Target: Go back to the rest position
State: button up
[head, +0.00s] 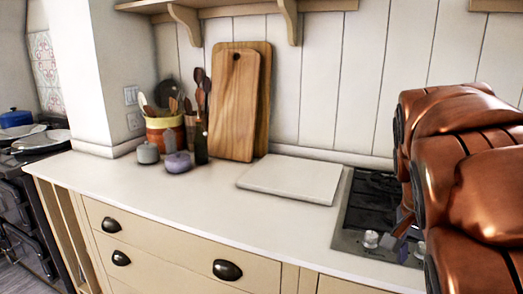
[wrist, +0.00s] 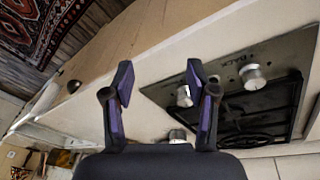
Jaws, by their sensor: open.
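My gripper (wrist: 160,90) shows in the wrist view with its two fingers spread apart and nothing between them. It is above the counter edge beside the hob (wrist: 240,98), and the hob's knobs are close to the right finger. In the head view my copper-coloured arm fills the right side and partly covers the hob (head: 366,207). Only a small dark part of the gripper (head: 402,222) shows there, low beside the arm and over the hob.
A white board (head: 291,179) lies on the counter (head: 215,207) left of the hob. Wooden cutting boards (head: 234,105) lean on the wall. A utensil pot (head: 166,130), a dark bottle (head: 201,147) and two small lidded pots stand left of them. The front counter is clear.

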jog(key=s+a+f+n+g+y, duration=0.1)
jog(key=s+a+f+n, duration=0.5)
jog(key=s+f, duration=0.3)
jog(key=s+a+f+n+g+y, duration=0.2)
jog(key=s+a+f+n, duration=0.35)
jog(key=s, duration=0.65)
notch_tip(320, 180, up, 13)
jog(key=t+p, duration=0.1)
jog(key=p, duration=1.2)
jog(key=shift+w, duration=0.35)
dwell(0.5)
